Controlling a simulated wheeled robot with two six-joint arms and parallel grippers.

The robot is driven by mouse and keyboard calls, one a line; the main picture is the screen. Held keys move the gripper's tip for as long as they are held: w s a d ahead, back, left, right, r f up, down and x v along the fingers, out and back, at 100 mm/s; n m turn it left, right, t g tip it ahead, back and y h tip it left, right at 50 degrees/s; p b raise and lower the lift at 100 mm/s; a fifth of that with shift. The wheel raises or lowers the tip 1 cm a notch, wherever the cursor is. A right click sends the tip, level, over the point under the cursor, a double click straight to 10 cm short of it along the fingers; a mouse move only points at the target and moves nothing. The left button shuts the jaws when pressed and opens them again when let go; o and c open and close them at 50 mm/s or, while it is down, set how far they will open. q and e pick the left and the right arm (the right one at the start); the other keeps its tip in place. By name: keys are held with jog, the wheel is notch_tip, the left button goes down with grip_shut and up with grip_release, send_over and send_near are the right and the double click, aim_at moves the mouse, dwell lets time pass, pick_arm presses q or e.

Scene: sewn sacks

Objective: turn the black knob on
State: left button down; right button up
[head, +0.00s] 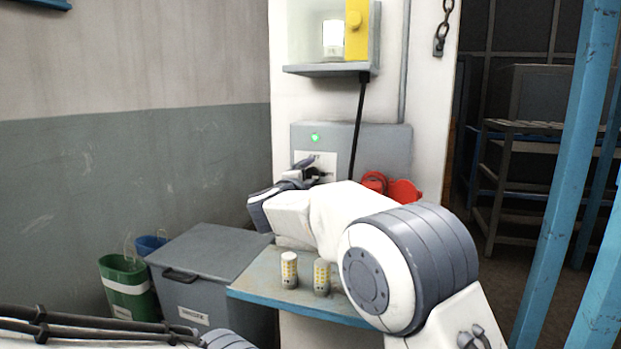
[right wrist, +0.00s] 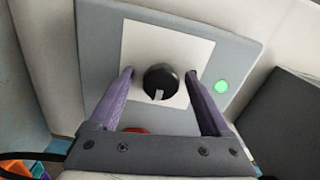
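The black knob (right wrist: 161,78) is round with a pale pointer mark, on a white plate (right wrist: 188,50) of a grey box (right wrist: 236,50). In the right wrist view the mark points toward the bottom of the picture. My right gripper (right wrist: 159,74) is open, with one purple finger on each side of the knob and a visible gap to it on both sides. In the head view my right gripper (head: 314,168) is in front of the box (head: 385,140) and mostly hides the knob. A green lamp (head: 315,137) on the box is lit; it also shows in the right wrist view (right wrist: 221,86). My left gripper does not show.
A blue-edged shelf (head: 262,283) below the box bears two yellow-and-white cylinders (head: 289,270). Red round things (head: 403,190) are at the box's lower right. A grey lidded bin (head: 205,252) and a green bucket (head: 127,288) stand left. A blue post (head: 570,150) rises at right.

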jog(key=b+v, duration=0.1)
jog(key=v, duration=0.9)
jog(key=shift+s, duration=0.25)
jog(key=shift+a, duration=0.1)
